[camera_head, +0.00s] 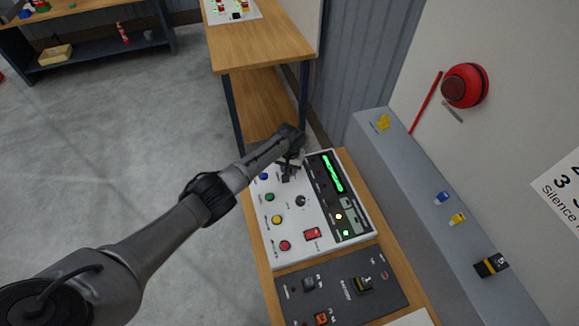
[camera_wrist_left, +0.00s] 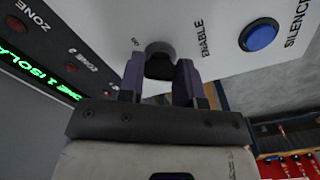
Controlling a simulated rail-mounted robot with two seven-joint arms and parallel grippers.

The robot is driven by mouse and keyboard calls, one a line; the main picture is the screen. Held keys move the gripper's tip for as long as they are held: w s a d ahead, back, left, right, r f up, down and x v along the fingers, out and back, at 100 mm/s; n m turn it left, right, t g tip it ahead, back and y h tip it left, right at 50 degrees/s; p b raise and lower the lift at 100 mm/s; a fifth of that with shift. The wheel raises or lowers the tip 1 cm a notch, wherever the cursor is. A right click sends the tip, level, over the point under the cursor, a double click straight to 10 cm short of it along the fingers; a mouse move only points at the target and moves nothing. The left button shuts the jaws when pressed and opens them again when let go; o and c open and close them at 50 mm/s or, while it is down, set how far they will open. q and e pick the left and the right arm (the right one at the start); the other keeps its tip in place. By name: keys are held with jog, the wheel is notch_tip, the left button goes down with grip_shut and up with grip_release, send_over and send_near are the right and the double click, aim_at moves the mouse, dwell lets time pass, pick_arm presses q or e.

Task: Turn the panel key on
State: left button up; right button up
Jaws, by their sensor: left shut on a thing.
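The white control panel (camera_head: 290,225) lies on a wooden bench. My left gripper (camera_head: 289,170) is over its far end, above the black knob. In the left wrist view my left gripper (camera_wrist_left: 160,75) has its two purple-grey fingers shut on the dark panel key (camera_wrist_left: 159,68). The key sits in a round grey collar on the panel face, between a small label that looks like "ON" and the word "ENABLE". The fingers partly hide the key, and its turn angle is hard to tell. My right gripper is not in view.
A blue button (camera_wrist_left: 258,32) is close beside the key. The panel also carries a black knob (camera_head: 300,201), green, yellow and red buttons, a red switch (camera_head: 313,234) and a lit green display (camera_head: 332,172). A grey ledge (camera_head: 410,160) runs along the right.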

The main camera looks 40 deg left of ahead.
pick_arm(q)
jog(key=m, duration=0.4)
jog(key=shift+m, duration=0.4)
dwell(0.4)
jog(key=o, duration=0.9)
jog(key=shift+r, duration=0.1)
jog(key=shift+r+p, duration=1)
jog(key=shift+r, duration=5.85)
